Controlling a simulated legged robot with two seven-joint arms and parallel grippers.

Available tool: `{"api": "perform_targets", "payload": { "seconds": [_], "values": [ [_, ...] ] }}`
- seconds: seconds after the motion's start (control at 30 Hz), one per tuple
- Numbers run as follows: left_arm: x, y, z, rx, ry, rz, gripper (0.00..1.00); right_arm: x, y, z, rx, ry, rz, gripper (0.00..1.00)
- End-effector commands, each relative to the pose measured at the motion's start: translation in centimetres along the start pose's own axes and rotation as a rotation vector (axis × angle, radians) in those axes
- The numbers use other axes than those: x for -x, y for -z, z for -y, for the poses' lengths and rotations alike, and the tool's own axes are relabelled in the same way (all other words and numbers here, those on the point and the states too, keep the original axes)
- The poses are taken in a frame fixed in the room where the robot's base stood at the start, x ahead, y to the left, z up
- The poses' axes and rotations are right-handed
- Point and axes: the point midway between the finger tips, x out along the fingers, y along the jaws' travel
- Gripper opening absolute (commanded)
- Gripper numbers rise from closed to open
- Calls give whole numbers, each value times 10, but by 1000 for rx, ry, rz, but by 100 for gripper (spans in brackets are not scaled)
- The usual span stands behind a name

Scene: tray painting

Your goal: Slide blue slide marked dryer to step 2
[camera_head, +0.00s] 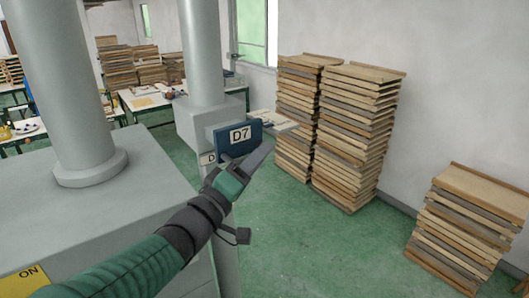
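A blue slide (224,148) with a white plate reading D7 stands out from the side of a grey machine (190,120), near the middle of the view. No step marks are readable on it. My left arm comes in from the lower left. My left gripper (250,163) is right at the lower edge of the blue slide and overlaps it in the picture. Whether it touches or grips the slide cannot be told. The slide's lower part is hidden behind the gripper. My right gripper is not in view.
A grey housing with a thick column (68,90) fills the left, with a yellow ON sign (22,281) at its lower corner. Tall stacks of wooden trays (350,135) stand by the right wall, with a leaning stack (465,230) nearer. Green floor (320,245) between is clear.

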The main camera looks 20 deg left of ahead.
Motion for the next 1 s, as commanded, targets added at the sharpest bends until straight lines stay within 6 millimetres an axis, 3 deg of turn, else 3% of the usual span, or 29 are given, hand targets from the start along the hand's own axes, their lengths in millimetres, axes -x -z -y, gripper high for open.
{"api": "perform_targets", "payload": {
  "seconds": [0.13, 0.4, 1.0],
  "values": [
    [2, 2, 1, 1, -1, -2, 32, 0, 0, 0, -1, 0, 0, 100],
    [0, 7, 4, 3, -2, -5, 0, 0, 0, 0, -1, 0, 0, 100],
    [0, 4, -1, -1, -5, -6, 0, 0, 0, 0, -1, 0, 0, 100]
  ]
}}
